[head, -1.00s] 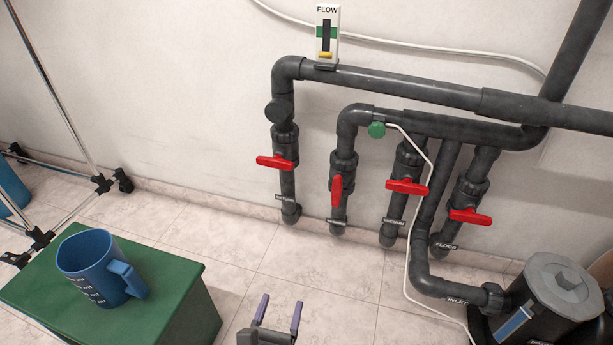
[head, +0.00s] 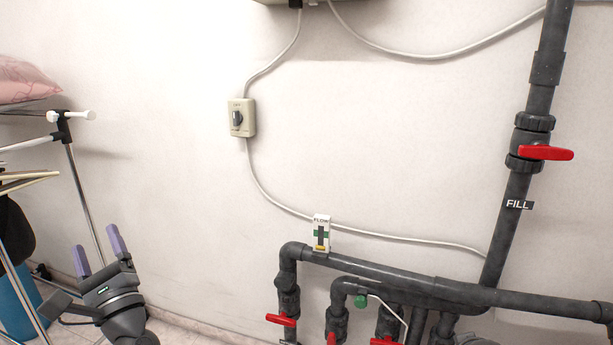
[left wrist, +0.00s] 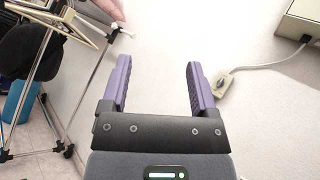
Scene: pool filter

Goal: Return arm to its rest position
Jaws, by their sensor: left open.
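My left gripper (head: 98,252) is at the lower left of the head view, raised with its purple fingers pointing up. It is open, and nothing is between the fingers. In the left wrist view the same gripper (left wrist: 158,85) shows its two purple fingers spread apart with the bare white wall behind them. It is clear of the pipes, which stand to its right in the head view. My right gripper is not in view.
Dark pipes with red valve handles (head: 545,153) run along the wall at the right. A switch box (head: 242,117) and a flow gauge (head: 321,233) are on the wall. A metal rack (head: 85,195) stands at the left, close to my left gripper.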

